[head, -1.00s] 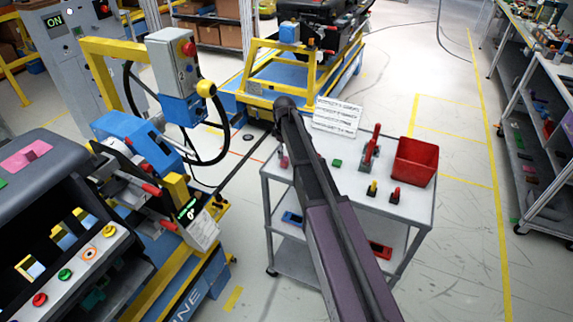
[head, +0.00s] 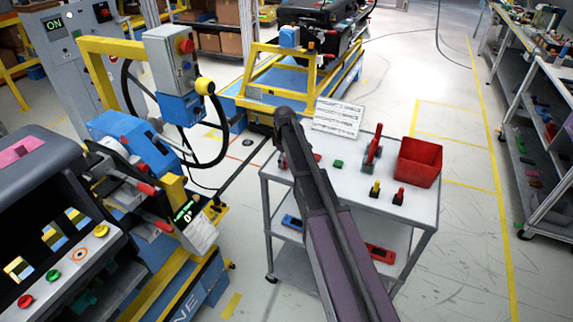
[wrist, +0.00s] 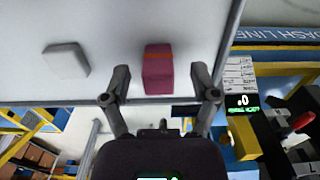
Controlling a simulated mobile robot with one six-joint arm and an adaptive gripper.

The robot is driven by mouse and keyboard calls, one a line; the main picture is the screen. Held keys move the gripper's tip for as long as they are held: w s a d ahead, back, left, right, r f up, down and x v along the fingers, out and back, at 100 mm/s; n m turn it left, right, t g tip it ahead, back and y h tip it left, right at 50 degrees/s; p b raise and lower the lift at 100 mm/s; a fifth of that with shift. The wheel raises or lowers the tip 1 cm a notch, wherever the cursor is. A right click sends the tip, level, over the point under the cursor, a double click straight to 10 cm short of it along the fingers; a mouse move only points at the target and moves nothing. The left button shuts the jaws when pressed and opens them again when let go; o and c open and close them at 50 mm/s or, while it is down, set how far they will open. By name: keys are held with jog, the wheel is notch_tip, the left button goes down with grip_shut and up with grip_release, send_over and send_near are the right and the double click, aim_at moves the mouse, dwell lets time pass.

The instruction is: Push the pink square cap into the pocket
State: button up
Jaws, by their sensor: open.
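A pink block with an orange band (wrist: 158,68), which looks like the square cap, stands on the white cart top in the wrist view. My gripper (wrist: 161,76) is open, with one finger on each side of the block's near end. I cannot tell whether the fingers touch it. In the head view my arm hides most of this spot and the gripper itself. A pink patch (head: 18,148) lies on the dark dashboard module (head: 45,170) at the left edge. I cannot make out a pocket there.
The cart (head: 395,215) also carries a red bin (head: 418,162), a green piece (head: 338,164), a red-handled tool (head: 372,154) and small pegs. A pale block (wrist: 66,60) stands left of the pink one. A yellow and blue machine (head: 140,150) stands between cart and dashboard.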

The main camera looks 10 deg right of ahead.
jog(key=c, duration=0.9)
jog(key=shift+r, duration=0.25)
notch_tip(320, 180, up, 4)
jog(key=p, duration=0.4)
jog(key=shift+f, duration=0.2)
jog(key=s, duration=1)
jog(key=s+r+p, duration=0.1)
jog(key=s, duration=0.5)
jog(key=shift+a, duration=0.15)
